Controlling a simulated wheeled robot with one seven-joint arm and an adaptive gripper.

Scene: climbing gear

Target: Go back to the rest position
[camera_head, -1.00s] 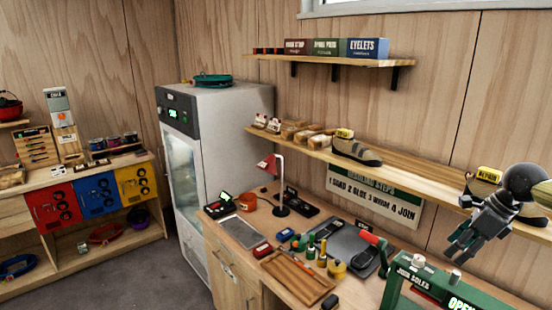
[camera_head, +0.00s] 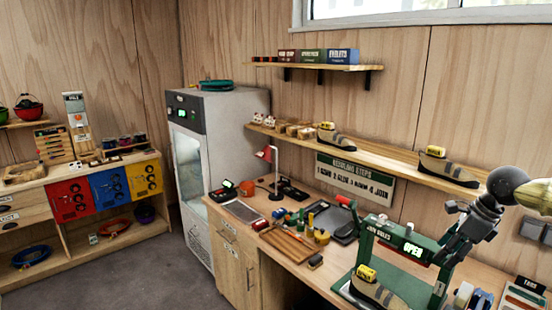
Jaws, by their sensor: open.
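My gripper (camera_head: 447,256) hangs at the right on my arm, in front of the right side of the green press (camera_head: 403,241) and pointing down and left. Its jaws are open, small and dark, and I see nothing between them. A grey and tan climbing shoe with a yellow tag (camera_head: 378,292) sits in the press's opening, left of my gripper. Another tagged shoe (camera_head: 447,170) stands on the long shelf, above and apart from my gripper. A third shoe (camera_head: 336,143) stands farther left on that shelf.
The workbench carries a wooden tray (camera_head: 288,245), a red lamp (camera_head: 268,155), bottles and tools. The long wooden shelf (camera_head: 390,155) runs along the wall above it. A grey fridge (camera_head: 225,130) stands at the left. The floor (camera_head: 150,275) in front is clear.

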